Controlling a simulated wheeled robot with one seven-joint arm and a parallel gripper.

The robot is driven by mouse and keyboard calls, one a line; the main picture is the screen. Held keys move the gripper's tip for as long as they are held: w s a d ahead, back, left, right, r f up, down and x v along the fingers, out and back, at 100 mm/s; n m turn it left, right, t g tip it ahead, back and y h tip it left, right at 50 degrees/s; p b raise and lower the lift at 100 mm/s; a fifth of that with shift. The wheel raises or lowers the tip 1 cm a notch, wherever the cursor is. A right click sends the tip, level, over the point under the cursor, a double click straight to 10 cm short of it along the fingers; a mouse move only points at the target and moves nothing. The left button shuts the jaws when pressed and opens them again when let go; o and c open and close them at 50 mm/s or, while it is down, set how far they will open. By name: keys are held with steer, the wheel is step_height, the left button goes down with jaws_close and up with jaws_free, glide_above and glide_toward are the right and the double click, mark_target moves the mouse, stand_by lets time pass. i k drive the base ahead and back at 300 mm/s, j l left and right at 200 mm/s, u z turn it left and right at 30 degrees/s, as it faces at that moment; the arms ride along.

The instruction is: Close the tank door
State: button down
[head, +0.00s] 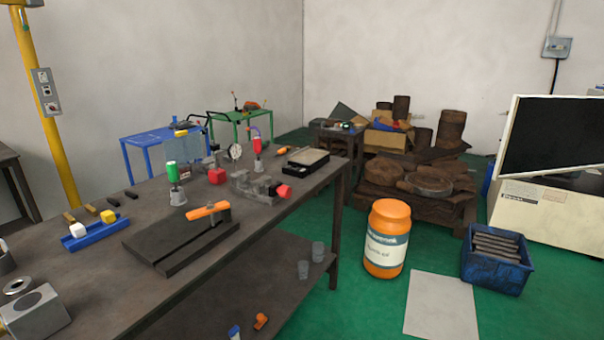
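No part is clearly recognisable as the tank. At the right edge stands a cream-coloured cabinet (540,210) with a label on its front. Above it a dark panel in a white frame (553,137) stands tilted and raised; it may be the tank door, but I cannot tell for sure. The right side of both is cut off by the picture edge. My gripper is not in view.
A dark workbench (90,290) with fixtures and tools fills the left and middle. On the green floor stand an orange drum (388,220), a blue crate (496,272) of bars and a loaded pallet (410,205). A grey sheet (440,305) lies in front.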

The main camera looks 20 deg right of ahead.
mark_target(545, 134)
steer(key=i+l+z, duration=0.15)
steer(key=i+z, duration=0.3)
steer(key=i, duration=0.55)
steer(key=i+j+z, duration=0.2)
steer(key=i+z, duration=0.25)
steer(key=i, duration=0.55)
steer(key=i+j+z, duration=0.2)
steer(key=i, duration=0.35)
steer(key=i+j+z, duration=0.15)
steer(key=i, duration=0.4)
steer(key=i+j+z, duration=0.2)
steer(key=i, duration=0.35)
steer(key=i+j+z, duration=0.2)
steer(key=i+j, duration=0.2)
steer(key=i, duration=0.1)
